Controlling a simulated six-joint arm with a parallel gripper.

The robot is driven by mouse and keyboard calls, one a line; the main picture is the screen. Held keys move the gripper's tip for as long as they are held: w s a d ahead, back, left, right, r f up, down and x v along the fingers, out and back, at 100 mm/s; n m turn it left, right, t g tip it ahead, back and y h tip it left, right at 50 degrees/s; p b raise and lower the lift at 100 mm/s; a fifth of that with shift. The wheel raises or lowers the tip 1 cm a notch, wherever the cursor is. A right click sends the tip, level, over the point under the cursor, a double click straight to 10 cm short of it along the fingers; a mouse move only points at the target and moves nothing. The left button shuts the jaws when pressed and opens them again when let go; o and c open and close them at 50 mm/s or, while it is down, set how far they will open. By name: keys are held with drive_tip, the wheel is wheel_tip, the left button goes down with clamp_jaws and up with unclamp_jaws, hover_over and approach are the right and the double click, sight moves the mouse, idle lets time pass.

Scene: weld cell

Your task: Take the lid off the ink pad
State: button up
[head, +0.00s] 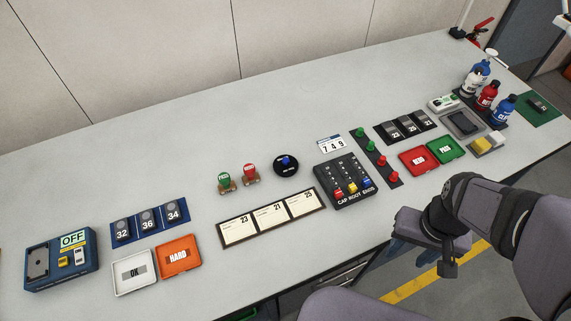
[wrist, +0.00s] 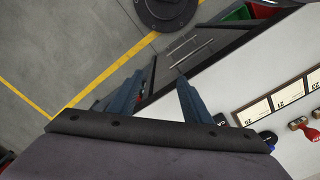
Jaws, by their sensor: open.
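The ink pad (head: 286,168) is a round black disc with a blue knob on its lid. It lies on the table behind the card frame in the head view, with the lid on. In the wrist view it is partly visible low on the right, by its blue knob (wrist: 268,136). My gripper (wrist: 160,75) is open and empty, with two blue fingers apart. In the head view it hangs off the table's front edge, right of and well in front of the ink pad, its fingers partly hidden by my wrist.
Green (head: 224,181) and red (head: 250,174) stamps stand left of the ink pad. The card frame (head: 271,218) and a dark block with coloured knobs (head: 345,180) lie in front. Bare table lies behind the pad. Bottles (head: 487,96) stand at the far right.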

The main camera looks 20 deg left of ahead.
drive_tip(key=o, duration=0.6)
drive_tip(key=shift+o, duration=0.2)
